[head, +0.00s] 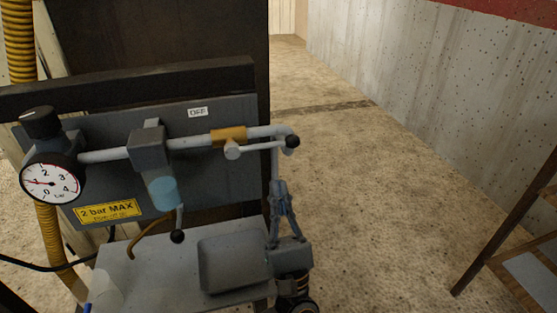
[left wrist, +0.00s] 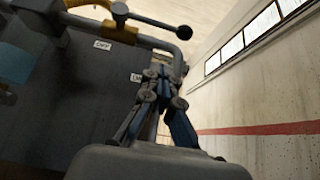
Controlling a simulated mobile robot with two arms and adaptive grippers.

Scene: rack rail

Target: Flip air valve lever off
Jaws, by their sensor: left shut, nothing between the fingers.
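The air valve has a brass body (head: 228,137) on a grey pipe. Its light grey lever (head: 262,147) points right, along the pipe, and ends in a black ball knob (head: 292,141). In the left wrist view the lever (left wrist: 150,21) and its knob (left wrist: 184,32) are at the top. My left gripper (head: 279,184) points up below the knob, with a gap between them. Its fingers (left wrist: 160,73) are shut and empty. An "OFF" label (head: 197,112) is on the panel above the pipe. My right gripper is out of view.
A pressure gauge (head: 50,178) and a filter with a blue bowl (head: 163,192) sit left of the valve. A small black-knobbed handle (head: 177,236) hangs below the bowl. The pipe bends down (head: 276,170) close behind my gripper. Open floor (head: 380,200) lies to the right.

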